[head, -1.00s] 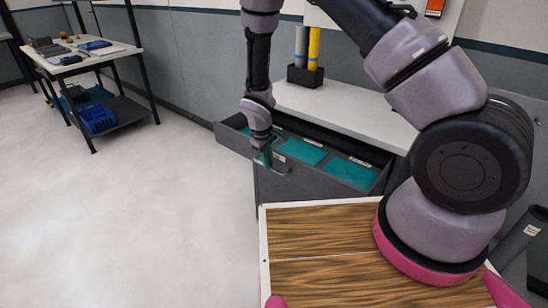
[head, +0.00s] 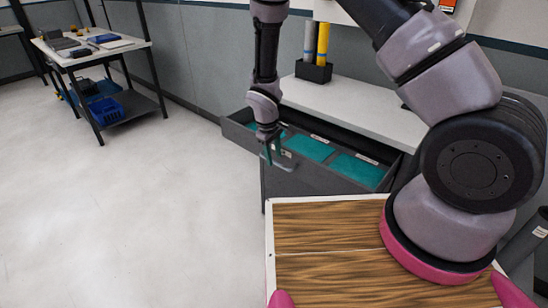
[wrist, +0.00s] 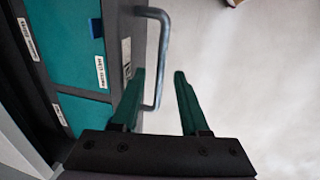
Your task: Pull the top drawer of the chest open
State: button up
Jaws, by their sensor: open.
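The grey chest (head: 315,180) stands in front of me with its top drawer (head: 375,187) pulled out. Teal-lined compartments show inside the drawer. Its metal bar handle (wrist: 162,55) is on the drawer front and shows in the wrist view. My gripper (wrist: 161,75) is open, with green fingers at the handle's near end. The handle's outer bar appears between the two fingers, but I cannot tell whether it touches either. In the head view my gripper (head: 271,155) is at the drawer's front, partly covering the handle.
A white worktop (head: 350,108) tops the chest, with a black holder (head: 313,72) of rolls on it. My arm crosses above the right side. A wood-patterned board (head: 325,235) lies in front. A shelf table (head: 95,55) stands at the far left. The floor at left is clear.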

notch_tip(320, 180, up, 10)
jog(key=s+a, duration=0.1)
jog(key=shift+s+a+f, duration=0.15)
jog(key=shift+s, duration=0.05)
jog(key=s+d+r+m+t+y, duration=0.1)
jog(key=d+r+m, duration=0.1)
jog(key=d+r, duration=0.45)
jog(key=d+r+m+y, duration=0.1)
jog(key=d+r+m, duration=0.2)
jog(key=r, duration=0.7)
jog(key=s+d+r+m+t, duration=0.15)
jog(key=d+r, duration=0.25)
jog(key=r, duration=0.4)
jog(key=s+d+r+m+t, duration=0.1)
jog(key=s+d+r+m, duration=0.2)
jog(key=s+r, duration=0.3)
jog(key=s+d+r+m+t+y, duration=0.1)
jog(key=s+d+r+m, duration=0.3)
jog(key=s, duration=0.5)
notch_tip(320, 180, up, 3)
jog(key=shift+d+f+t+y, duration=0.15)
jog(key=shift+d+t+y, duration=0.3)
jog(key=shift+d, duration=0.8)
